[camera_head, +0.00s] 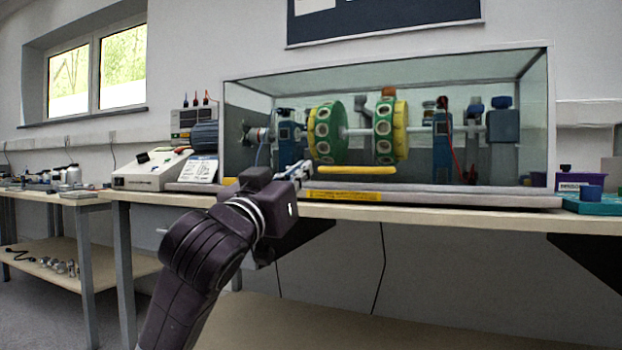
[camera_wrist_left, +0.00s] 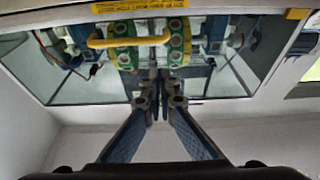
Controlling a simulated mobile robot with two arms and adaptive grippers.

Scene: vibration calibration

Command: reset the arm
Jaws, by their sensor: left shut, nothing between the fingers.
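My left arm comes up from the bottom in the head view. My left gripper (camera_head: 297,170) is at the front of a glass-walled test rig (camera_head: 470,192), near the left end of its yellow handle (camera_head: 356,170). In the left wrist view, which looks upside down, the gripper's fingers (camera_wrist_left: 159,76) are together with nothing between them. The yellow handle (camera_wrist_left: 128,41) shows beyond and left of the fingertips there. Whether the fingertips touch the rig is unclear. My right gripper is in neither view.
Inside the case are green and yellow discs (camera_head: 326,132) on a shaft. A white control box (camera_head: 150,170) stands left of the case on the bench (camera_head: 420,213). A side table (camera_head: 85,195) holds small items.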

